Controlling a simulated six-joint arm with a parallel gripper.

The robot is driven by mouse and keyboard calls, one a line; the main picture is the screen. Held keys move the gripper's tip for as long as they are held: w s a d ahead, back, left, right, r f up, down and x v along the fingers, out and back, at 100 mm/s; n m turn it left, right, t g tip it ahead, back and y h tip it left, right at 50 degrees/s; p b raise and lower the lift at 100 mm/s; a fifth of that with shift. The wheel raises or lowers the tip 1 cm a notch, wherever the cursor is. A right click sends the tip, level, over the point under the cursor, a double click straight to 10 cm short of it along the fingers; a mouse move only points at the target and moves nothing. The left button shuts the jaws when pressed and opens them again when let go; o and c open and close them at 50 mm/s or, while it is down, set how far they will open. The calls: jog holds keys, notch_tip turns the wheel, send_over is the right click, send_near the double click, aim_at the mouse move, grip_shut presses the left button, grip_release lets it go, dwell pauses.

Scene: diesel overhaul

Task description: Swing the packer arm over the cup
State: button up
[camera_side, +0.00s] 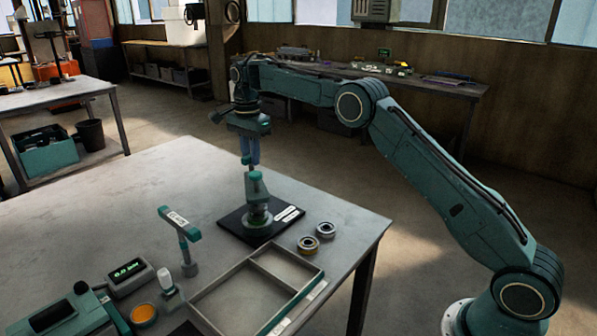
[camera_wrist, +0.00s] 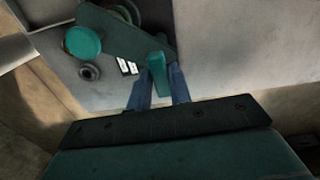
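The packer arm (camera_wrist: 115,32) is a dark bar in the wrist view, with an upright teal handle (camera_wrist: 158,72) at its near end. A round rim at the top edge (camera_wrist: 121,11), partly under the bar, may be the cup. In the side view the packer stand (camera_side: 256,187) rises from a dark base plate with white labels. My gripper (camera_side: 252,164) points down just above it; in the wrist view my gripper (camera_wrist: 160,76) has its two blue fingers on either side of the handle. I cannot tell whether they press on it.
Two bearing rings (camera_side: 308,244) lie right of the base plate. A divided tray (camera_side: 238,298) is in front. The back left of the table is clear.

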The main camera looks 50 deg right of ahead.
jog(key=o, duration=0.4)
jog(key=shift+w+r, duration=0.1)
jog(key=shift+r, duration=2.65)
jog(key=shift+r, duration=0.15)
